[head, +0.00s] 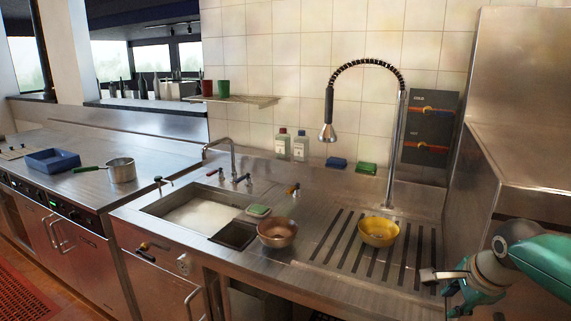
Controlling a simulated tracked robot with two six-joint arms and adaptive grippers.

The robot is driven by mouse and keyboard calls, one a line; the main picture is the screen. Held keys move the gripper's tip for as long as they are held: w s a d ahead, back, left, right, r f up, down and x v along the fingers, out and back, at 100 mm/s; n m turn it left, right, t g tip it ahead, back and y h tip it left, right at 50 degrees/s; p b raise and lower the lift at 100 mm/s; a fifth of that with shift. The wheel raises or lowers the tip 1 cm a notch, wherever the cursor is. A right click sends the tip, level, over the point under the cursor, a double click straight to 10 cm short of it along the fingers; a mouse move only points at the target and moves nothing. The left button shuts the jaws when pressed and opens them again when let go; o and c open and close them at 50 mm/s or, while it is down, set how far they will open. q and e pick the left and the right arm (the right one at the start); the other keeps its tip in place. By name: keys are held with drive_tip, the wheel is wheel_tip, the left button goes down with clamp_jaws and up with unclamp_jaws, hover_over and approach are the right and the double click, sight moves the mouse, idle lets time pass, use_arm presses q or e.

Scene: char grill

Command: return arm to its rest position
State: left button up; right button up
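My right gripper (440,288) is at the lower right, over the right end of the ribbed drainboard (330,238). Its arm comes in from the right edge. One pale finger points left; the other is seen at a poor angle, so I cannot tell how far apart they are. No object shows in it. It is to the right of and nearer than the yellow bowl (379,232), apart from it. My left gripper and arm are not in view.
A brown bowl (277,233) stands beside the sink (200,215). A tall spray tap (397,150) rises behind the drainboard. A steel cabinet (520,100) stands at the right. A pot (121,170) and blue tray (52,160) are on the left counter.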

drive_tip(key=s+a+f+n+g+y, duration=0.1)
drive_tip(key=s+a+f+g, duration=0.3)
drive_tip(key=f, duration=0.7)
drive_tip(key=w+a+f+n+g+y, duration=0.1)
drive_tip(key=a+f, duration=0.5)
drive_tip(key=f, duration=0.5)
drive_tip(key=s+a+f+n+y, duration=0.2)
drive_tip(key=s+a+f+n, duration=1.3)
drive_tip(key=f, duration=0.3)
drive_tip(key=shift+s+n+t+y, duration=0.3)
drive_tip(key=shift+s, duration=0.35)
drive_tip(key=shift+f, duration=0.1)
